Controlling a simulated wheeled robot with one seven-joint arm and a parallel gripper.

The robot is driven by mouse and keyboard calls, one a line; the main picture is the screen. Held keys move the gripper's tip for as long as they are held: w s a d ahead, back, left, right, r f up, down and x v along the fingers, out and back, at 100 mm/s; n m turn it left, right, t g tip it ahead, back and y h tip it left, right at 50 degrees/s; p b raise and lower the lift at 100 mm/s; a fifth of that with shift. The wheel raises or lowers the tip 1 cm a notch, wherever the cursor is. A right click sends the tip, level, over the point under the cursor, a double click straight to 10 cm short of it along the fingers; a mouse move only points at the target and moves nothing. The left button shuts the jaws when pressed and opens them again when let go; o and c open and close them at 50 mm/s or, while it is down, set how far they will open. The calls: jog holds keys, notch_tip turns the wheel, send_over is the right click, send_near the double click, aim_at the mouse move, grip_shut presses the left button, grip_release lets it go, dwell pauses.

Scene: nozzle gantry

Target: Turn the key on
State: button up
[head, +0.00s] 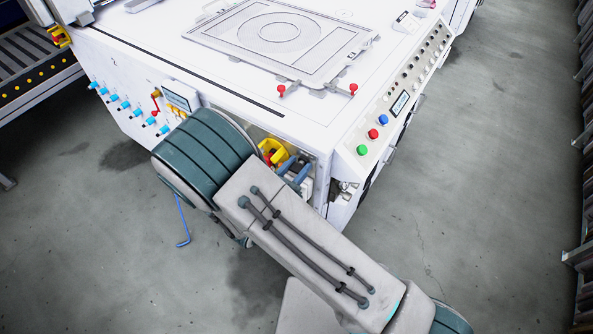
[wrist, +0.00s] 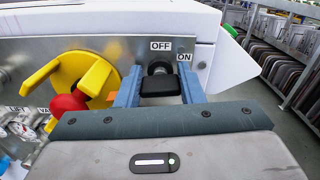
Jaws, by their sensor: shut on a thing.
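The key (wrist: 160,87) has a black head and sits in a round lock on a grey panel in the wrist view. An OFF label (wrist: 160,46) is above the lock and an ON label (wrist: 184,57) is to its upper right. My gripper (wrist: 160,92) has its blue fingers on either side of the key head, shut on it. The key head lies flat, wider than tall. In the head view my gripper (head: 296,170) is at the machine's front corner, and my arm hides the key there.
A yellow rotary handle (wrist: 85,78) and a red knob (wrist: 68,103) are close left of my fingers. The white machine (head: 150,45) carries green, red and blue buttons (head: 372,134) on its right side panel. Open grey floor (head: 470,200) lies to the right.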

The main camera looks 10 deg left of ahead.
jog(key=shift+m+b, duration=0.35)
jog(key=shift+m, duration=0.25)
jog(key=o, duration=1)
jog(key=b+v, duration=0.1)
jog(key=v, duration=1.3)
